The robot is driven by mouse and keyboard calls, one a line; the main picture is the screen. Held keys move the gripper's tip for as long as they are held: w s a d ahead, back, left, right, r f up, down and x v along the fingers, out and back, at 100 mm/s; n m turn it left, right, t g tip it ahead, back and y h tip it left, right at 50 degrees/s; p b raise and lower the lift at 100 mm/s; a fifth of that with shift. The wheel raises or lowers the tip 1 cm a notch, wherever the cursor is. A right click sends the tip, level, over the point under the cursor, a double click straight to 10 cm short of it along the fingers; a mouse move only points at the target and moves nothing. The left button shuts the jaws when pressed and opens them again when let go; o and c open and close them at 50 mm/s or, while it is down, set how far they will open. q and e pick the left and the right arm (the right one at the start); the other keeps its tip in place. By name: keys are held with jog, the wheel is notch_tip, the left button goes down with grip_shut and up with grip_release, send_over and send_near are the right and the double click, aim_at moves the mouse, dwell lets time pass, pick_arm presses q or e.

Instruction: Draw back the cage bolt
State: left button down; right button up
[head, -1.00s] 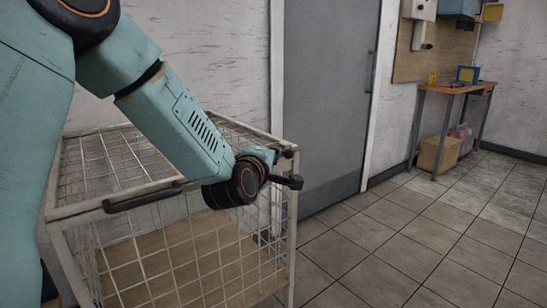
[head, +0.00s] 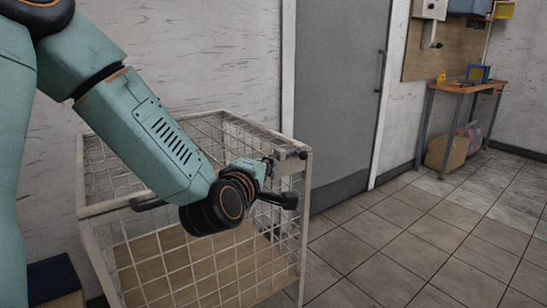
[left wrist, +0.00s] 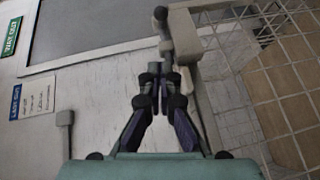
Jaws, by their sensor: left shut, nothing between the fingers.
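The wire cage (head: 88,205) stands in front of me, with a pale frame, mesh sides and a tan floor. The bolt (left wrist: 163,28) is a short grey bar with a dark round knob at the cage's upper corner. In the head view its knob shows at the right corner (head: 303,155). My left gripper (head: 270,162) is shut and empty, just left of that knob. In the left wrist view its fingertips (left wrist: 157,76) are together just below the bolt. I cannot tell whether they touch it. My right gripper is not in view.
A grey door (head: 338,100) and pale wall are close behind the cage. A dark handle (head: 150,204) sits on the cage's front top bar. A wooden table (head: 465,87) with a cardboard box (head: 446,151) below stands far right. The tiled floor (head: 420,235) is clear.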

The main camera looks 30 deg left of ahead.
pick_arm(q)
jog(key=shift+v, duration=0.9)
jog(key=shift+a+f, duration=0.1)
jog(key=shift+a, duration=0.1)
jog(key=shift+d, duration=0.15)
